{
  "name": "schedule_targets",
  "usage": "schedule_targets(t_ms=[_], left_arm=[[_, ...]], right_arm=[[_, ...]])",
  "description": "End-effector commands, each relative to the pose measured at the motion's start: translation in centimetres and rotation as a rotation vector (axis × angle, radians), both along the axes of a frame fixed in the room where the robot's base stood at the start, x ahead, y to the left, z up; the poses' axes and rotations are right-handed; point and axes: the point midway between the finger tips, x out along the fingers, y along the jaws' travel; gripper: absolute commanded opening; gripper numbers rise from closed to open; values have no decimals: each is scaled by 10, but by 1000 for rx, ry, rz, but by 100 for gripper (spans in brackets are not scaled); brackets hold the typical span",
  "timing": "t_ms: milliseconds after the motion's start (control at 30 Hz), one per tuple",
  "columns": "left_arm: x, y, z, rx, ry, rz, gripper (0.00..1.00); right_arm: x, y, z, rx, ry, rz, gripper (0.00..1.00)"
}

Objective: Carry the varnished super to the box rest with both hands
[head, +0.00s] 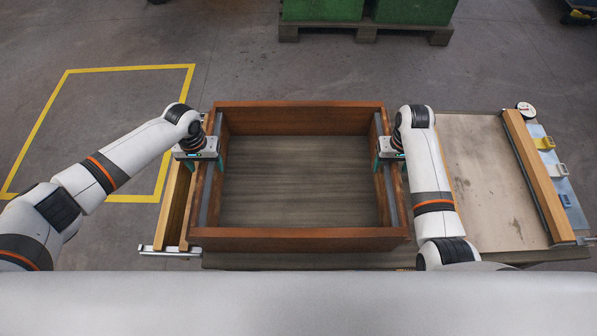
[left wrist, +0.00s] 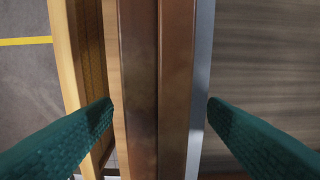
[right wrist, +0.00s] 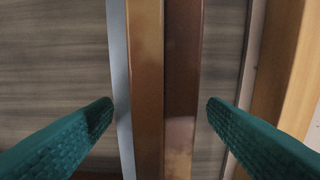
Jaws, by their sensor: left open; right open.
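The varnished super (head: 290,240) is a reddish-brown open wooden box in the middle of the head view, with a grey-brown surface visible inside it. My left gripper (head: 199,152) is open over its left wall; in the left wrist view the fingers stand apart on either side of that wall (left wrist: 175,80). My right gripper (head: 390,151) is open over the right wall; in the right wrist view the fingers straddle that wall (right wrist: 150,80). A gap shows beside the fingers in both wrist views. I cannot tell for sure which part is the box rest.
A pale wooden rail (head: 174,205) with metal ends lies close left of the super. Another pale rail (head: 537,178) lies at the right end of the bench (head: 485,185), whose top is clear beside it. Small coloured items lie beyond. Green crates (head: 415,10) stand on a pallet behind.

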Motion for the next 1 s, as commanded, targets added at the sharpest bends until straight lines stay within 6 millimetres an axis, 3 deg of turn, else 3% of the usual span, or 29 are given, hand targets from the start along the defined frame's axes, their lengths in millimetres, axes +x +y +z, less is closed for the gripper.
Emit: schedule_targets(t_ms=[300,700,1000], left_arm=[[0,0,-2,0,0,-1,67],[0,0,-2,0,0,0,2],[0,0,-1,0,0,0,0]], right_arm=[[0,0,-2,0,-1,0,67],[0,0,-2,0,-1,0,2],[0,0,-1,0,-1,0,0]])
